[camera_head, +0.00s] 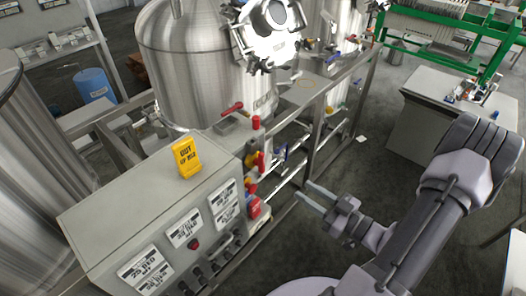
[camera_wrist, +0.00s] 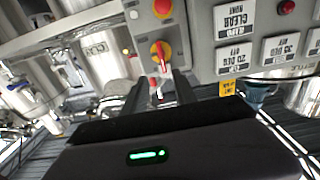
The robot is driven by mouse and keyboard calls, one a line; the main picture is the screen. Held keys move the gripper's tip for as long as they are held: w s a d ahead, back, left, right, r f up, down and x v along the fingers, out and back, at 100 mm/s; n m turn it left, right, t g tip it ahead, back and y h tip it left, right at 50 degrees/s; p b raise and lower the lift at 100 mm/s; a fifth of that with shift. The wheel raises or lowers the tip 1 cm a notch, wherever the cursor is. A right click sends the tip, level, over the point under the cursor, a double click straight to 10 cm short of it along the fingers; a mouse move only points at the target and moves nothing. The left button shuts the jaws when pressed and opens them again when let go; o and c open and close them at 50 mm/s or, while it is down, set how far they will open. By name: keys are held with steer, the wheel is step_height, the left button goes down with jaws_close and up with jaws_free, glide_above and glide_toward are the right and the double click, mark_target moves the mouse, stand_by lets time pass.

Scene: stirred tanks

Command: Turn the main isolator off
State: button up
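In the wrist view a red rotary handle on a yellow round plate, the main isolator (camera_wrist: 160,55), sits on a grey panel. Its handle stands roughly upright in the picture, tilted slightly. A red button on a yellow ring (camera_wrist: 163,8) is above it. My gripper (camera_wrist: 160,82) points at the panel just below the isolator, its two dark fingers apart with nothing gripped between them. In the head view my gripper (camera_head: 304,189) is open and right of the control cabinet (camera_head: 110,205), apart from it.
The cabinet has white label plates (camera_head: 185,229) and black switches; a yellow sign (camera_head: 187,157) stands on top. Steel tanks (camera_head: 195,60) and a pipe frame with red-handled valves (camera_head: 232,109) are behind. A grey bench (camera_head: 440,125) is right. Floor beside the gripper is clear.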

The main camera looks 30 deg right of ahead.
mark_target(264, 165)
steer(key=x, duration=1.5)
steer(key=shift+w+a+b, duration=0.1)
steer(key=shift+a+b, duration=0.25)
jaws_close()
